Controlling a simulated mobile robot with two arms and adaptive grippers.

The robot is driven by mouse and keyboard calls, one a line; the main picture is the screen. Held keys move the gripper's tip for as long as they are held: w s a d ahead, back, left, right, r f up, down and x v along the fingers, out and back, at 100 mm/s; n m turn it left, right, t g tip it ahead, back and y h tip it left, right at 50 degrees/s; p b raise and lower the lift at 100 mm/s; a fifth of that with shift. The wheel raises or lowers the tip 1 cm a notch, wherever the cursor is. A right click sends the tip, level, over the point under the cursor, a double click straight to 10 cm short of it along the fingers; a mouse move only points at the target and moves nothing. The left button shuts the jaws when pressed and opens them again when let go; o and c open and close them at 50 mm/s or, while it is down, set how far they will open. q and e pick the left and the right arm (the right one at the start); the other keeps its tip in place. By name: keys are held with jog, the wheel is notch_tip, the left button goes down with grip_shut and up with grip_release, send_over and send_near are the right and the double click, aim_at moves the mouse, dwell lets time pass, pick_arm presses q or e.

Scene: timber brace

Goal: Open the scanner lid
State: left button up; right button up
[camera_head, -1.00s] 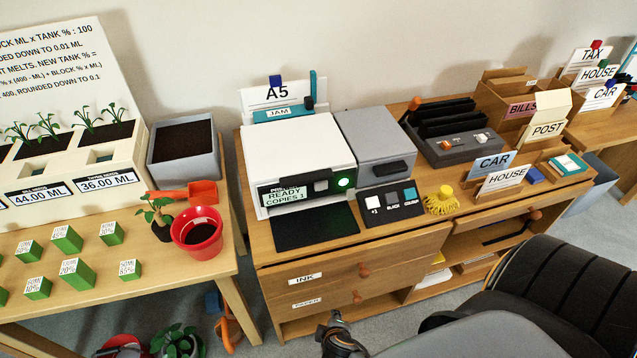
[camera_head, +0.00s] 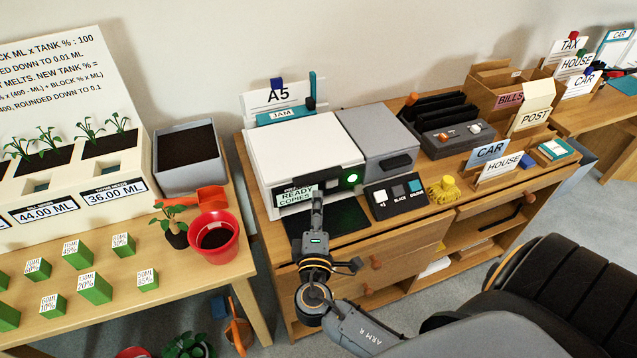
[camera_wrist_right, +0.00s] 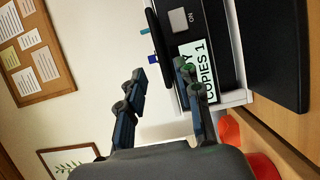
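The scanner is the white machine (camera_head: 300,145) on the wooden cabinet, with its flat white lid (camera_head: 300,137) down. Its dark front panel carries a "READY COPIES 1" display and a lit green button (camera_head: 352,178). My right gripper (camera_head: 317,205) is at the front of the machine, in front of the display. In the right wrist view, my right gripper (camera_wrist_right: 160,75) has its two fingers apart with nothing held between them. One finger overlaps the display (camera_wrist_right: 198,72); the other is off towards the lid side. Contact with the lid cannot be told. My left gripper is out of view.
A grey unit (camera_head: 378,138) and a button pad (camera_head: 395,195) stand right of the scanner. The A5 sign and JAM holder (camera_head: 285,116) are behind it. A red pot (camera_head: 214,237) is on the left table. A black chair (camera_head: 560,300) stands at front right.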

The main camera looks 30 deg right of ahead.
aim_at(319, 182)
jog(key=p+x, duration=0.1)
jog(key=x, duration=0.5)
jog(key=shift+w+d, duration=0.1)
jog(key=shift+d, duration=0.05)
jog(key=shift+c, duration=0.2)
grip_shut()
